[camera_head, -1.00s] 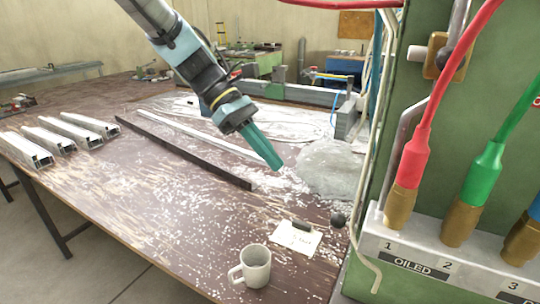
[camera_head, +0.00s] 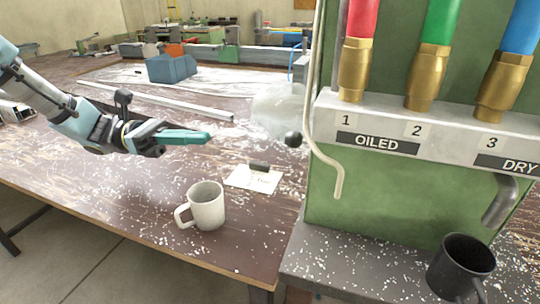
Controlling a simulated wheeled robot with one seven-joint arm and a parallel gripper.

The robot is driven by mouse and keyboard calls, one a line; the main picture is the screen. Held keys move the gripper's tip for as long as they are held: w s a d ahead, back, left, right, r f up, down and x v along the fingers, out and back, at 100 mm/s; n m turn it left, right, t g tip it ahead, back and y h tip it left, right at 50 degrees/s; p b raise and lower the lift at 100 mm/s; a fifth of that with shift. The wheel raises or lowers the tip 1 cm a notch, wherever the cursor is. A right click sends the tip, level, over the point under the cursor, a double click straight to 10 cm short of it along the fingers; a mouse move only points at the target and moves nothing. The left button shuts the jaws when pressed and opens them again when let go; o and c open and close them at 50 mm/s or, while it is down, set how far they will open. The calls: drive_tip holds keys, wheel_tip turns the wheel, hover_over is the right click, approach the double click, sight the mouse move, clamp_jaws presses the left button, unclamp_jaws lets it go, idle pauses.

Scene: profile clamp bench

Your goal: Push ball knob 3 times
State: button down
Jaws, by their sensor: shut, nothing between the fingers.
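The black ball knob (camera_head: 293,139) sits at the left side of the green machine, just above the table's right part. What it is mounted on is mostly hidden. My gripper (camera_head: 205,138) has teal fingers, shut and empty, pointing right towards the knob. A clear gap lies between the fingertips and the knob in the picture. Another dark rounded piece (camera_head: 123,97) stands up by my wrist; I cannot tell what it belongs to.
A white mug (camera_head: 206,206) and a paper note (camera_head: 252,178) with a dark piece on it are in front. The green machine (camera_head: 420,190) with coloured hoses fills the right. A dark mug (camera_head: 460,266) stands lower right. A clear plastic heap (camera_head: 279,108) lies behind the knob.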

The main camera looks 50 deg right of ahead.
drive_tip(key=shift+w, duration=0.1)
idle(0.3)
drive_tip(key=p, duration=0.2)
approach(294, 139)
drive_tip(key=s+d, duration=0.1)
drive_tip(key=s, duration=0.1)
drive_tip(key=s+d, duration=0.2)
drive_tip(key=shift+s+d+f, duration=0.15)
drive_tip(key=shift+s, duration=0.05)
